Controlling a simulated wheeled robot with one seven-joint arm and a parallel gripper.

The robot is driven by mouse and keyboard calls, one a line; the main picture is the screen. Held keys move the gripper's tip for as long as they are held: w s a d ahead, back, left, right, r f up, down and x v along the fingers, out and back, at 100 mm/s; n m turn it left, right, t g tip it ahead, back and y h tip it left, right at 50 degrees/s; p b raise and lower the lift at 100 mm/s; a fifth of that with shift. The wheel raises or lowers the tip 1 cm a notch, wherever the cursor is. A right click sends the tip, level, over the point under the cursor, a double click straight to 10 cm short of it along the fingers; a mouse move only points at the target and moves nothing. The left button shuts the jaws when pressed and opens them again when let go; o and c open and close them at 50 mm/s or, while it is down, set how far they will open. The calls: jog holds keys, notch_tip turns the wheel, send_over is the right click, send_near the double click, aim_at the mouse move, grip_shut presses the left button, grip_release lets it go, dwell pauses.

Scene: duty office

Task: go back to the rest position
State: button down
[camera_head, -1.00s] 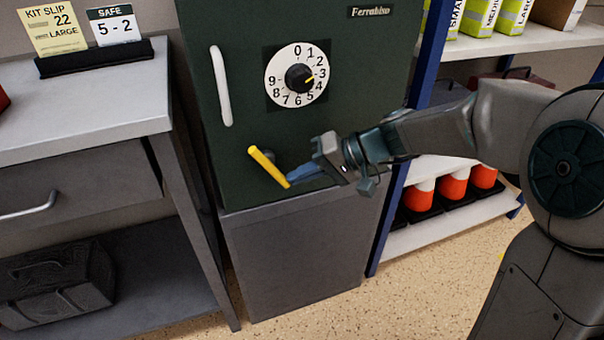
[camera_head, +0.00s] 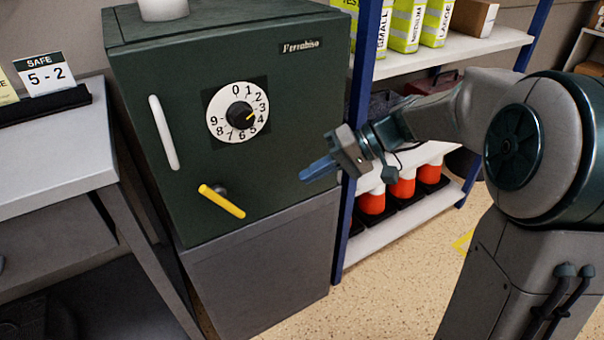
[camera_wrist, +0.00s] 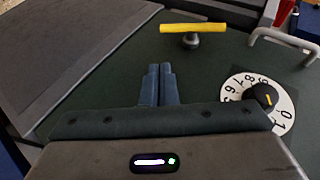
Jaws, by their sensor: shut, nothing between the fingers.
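My gripper (camera_head: 318,170) is shut and empty, with its blue fingers together in front of the lower right part of the dark green safe (camera_head: 270,100). In the wrist view the fingers (camera_wrist: 159,84) also touch each other. The safe's yellow lever handle (camera_head: 222,201) is to the left of the fingers, apart from them, and slopes down to the right. It shows in the wrist view too (camera_wrist: 193,27), beyond the fingertips. The safe door is shut.
The safe has a white number dial (camera_head: 238,112) and a pale pull handle (camera_head: 163,132). It stands on a grey cabinet (camera_head: 265,265). A grey table (camera_head: 50,160) is at the left. A shelf (camera_head: 400,222) with orange-and-white containers is behind my arm. Speckled floor is clear in front.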

dwell(0.4)
jog(key=s+d+r+m+t+h+p, duration=0.2)
jog(key=s+d+r+h+p, duration=0.3)
jog(key=r+p, duration=0.6)
jog(key=s+d+r+m+t+h+p, duration=0.2)
jog(key=s+d+r+h+p, duration=0.4)
jog(key=s+d+r+p, duration=0.4)
jog(key=d+m+p, duration=0.1)
jog(key=p, duration=0.5)
jog(key=shift+s+r+t+p, duration=0.25)
jog(key=shift+r+t+p, duration=0.1)
jog(key=shift+t, duration=0.05)
